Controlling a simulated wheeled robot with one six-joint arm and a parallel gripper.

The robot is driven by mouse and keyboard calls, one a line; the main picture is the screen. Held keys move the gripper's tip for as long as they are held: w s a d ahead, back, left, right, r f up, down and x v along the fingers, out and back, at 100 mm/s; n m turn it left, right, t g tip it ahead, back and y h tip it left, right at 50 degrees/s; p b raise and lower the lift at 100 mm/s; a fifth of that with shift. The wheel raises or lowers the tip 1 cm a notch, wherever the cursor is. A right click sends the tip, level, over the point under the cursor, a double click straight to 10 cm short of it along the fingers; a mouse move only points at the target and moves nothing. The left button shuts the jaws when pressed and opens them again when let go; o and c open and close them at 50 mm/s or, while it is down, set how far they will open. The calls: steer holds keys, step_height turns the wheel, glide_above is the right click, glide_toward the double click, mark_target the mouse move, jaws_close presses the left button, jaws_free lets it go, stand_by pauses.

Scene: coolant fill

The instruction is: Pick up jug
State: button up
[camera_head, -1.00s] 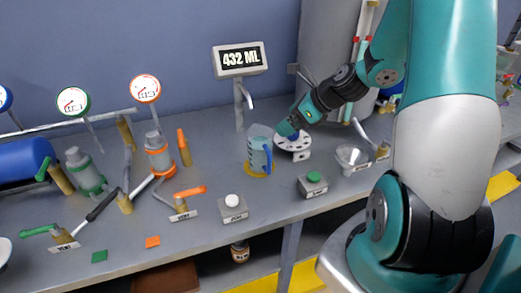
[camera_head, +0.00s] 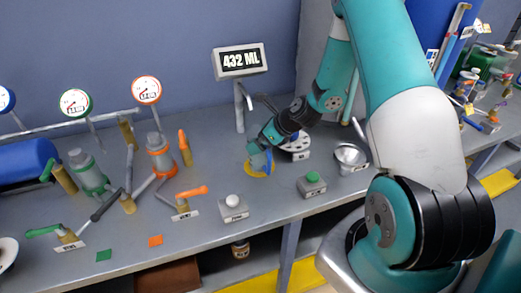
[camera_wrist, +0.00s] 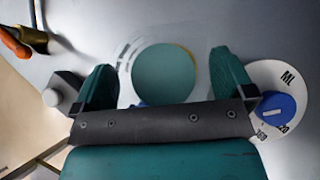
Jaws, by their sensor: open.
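The jug (camera_head: 258,159), translucent with a blue handle, stands on a yellow ring (camera_head: 250,173) on the bench below the display; my gripper hides much of it. In the wrist view I look down on the jug (camera_wrist: 164,72) and see its round outline and teal contents. My gripper (camera_head: 264,148) is at the jug, angled down from the upper right. In the wrist view the open fingers of my gripper (camera_wrist: 163,78) show on either side of the jug, with gaps visible; I cannot tell how deep they reach.
A display reading 432 ML (camera_head: 239,60) and a spout (camera_head: 246,98) stand behind the jug. A dial with a blue knob (camera_wrist: 277,112) is close to the right finger.

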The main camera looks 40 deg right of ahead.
steer(key=c, duration=1.2)
steer(key=shift+o, duration=0.2)
steer(key=shift+r, duration=0.1)
step_height(320, 180, up, 20)
steer(key=shift+b, duration=0.35)
